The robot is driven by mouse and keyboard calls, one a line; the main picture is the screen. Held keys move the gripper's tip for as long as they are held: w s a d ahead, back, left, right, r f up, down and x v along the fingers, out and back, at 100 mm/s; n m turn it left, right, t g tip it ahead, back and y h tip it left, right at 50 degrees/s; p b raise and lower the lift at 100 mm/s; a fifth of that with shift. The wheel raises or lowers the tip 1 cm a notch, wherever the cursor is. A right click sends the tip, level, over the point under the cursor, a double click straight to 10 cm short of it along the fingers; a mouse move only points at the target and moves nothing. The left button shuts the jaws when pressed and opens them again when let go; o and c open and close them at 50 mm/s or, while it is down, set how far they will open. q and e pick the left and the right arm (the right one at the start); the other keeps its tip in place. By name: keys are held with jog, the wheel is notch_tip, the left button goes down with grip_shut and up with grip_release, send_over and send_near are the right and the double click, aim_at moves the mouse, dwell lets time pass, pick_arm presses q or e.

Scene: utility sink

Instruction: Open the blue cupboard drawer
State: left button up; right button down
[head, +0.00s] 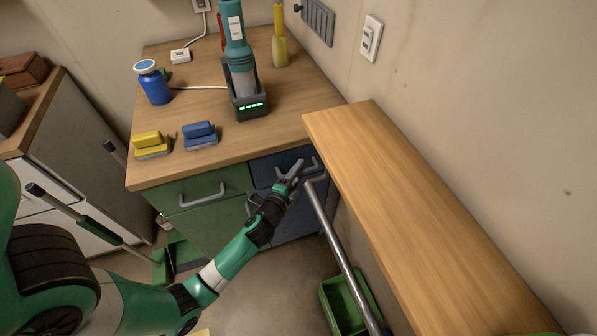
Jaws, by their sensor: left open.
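The blue cupboard drawer (263,172) is at the upper right of the cabinet under the wooden worktop, beside a green drawer. Its front looks flush with the cabinet. Its grey bar handle (311,164) shows partly behind my left gripper. My left gripper (294,171) is open in front of the blue drawer, close to the handle. I cannot tell whether its fingers touch the handle or surround it. My right gripper is not in view.
A wooden ledge (400,200) and a metal rail (338,245) stand close on the right of my left gripper. A green bin (345,300) is on the floor below. The green drawer (190,194) is to the left. A charger with a teal tool (238,55) stands on the worktop.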

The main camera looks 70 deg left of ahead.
pick_arm(q)
grip_shut()
dwell(1.4)
